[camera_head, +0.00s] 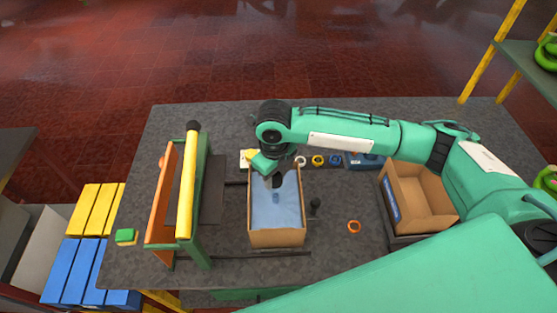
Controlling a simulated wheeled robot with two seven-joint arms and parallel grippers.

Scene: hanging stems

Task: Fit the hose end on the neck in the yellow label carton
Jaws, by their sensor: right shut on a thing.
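An open cardboard carton (277,239) with a pale blue inside stands mid-table. A small darker blue upright piece (276,198) inside it looks like the neck. My right gripper (275,178) is over the back part of this carton, pointing down. It is shut on a small dark piece, which looks like the hose end; the jaws hide most of it. The held piece looks above the neck and apart from it, though the gap is hard to judge. A second carton (428,208) with a blue label stands at the right. No yellow label is clearly readable. My left gripper is not in view.
A green and orange frame with a yellow bar (187,187) stands left of the middle carton.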

